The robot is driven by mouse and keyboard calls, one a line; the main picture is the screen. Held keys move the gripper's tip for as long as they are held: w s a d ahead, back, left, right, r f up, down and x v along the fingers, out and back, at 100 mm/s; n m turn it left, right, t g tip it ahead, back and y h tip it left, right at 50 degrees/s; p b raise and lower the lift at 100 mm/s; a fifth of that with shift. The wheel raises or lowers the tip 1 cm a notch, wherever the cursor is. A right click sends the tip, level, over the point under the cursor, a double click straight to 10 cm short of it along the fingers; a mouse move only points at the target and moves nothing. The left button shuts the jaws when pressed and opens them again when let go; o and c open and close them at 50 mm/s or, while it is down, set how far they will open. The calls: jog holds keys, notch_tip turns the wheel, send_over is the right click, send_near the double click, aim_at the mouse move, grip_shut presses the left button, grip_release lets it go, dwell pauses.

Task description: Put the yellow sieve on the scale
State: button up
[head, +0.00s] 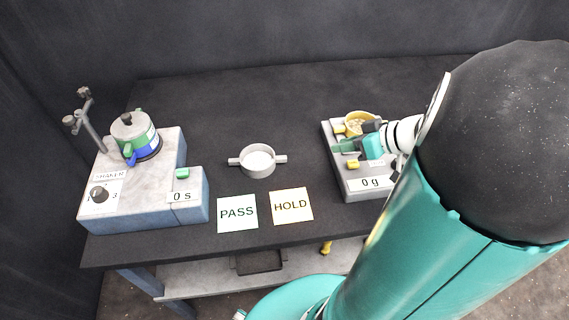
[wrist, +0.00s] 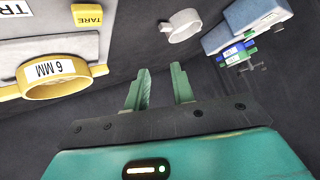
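The yellow sieve (head: 353,117), with grainy material inside, appears on the back part of the scale (head: 367,196), partly hidden by my gripper. In the wrist view the yellow sieve (wrist: 62,78) carries a "6 MM" label and appears against the scale's grey plate (wrist: 90,45). The scale display reads 0 g in the head view. My gripper (head: 345,146) is over the scale, in front of the sieve. In the wrist view my gripper (wrist: 162,86) has its fingers apart with nothing between them, beside the sieve and not touching it.
A grey sieve (head: 258,161) stands mid-table. PASS (head: 237,212) and HOLD (head: 292,205) cards lie at the front edge. A shaker machine (head: 150,205) with a stacked blue, white and green vessel (head: 140,139) stands at left. The back of the table is clear.

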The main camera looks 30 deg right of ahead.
jog(key=s+a+r+m+g+h, duration=0.1)
jog(key=s+a+r+h, duration=0.2)
jog(key=a, duration=0.7)
jog(key=s+a+r+m+g+h, duration=0.2)
jog(key=a+r, duration=0.4)
jog(key=a, duration=0.4)
jog(key=shift+s+h, duration=0.4)
jog(key=shift+s, duration=0.3)
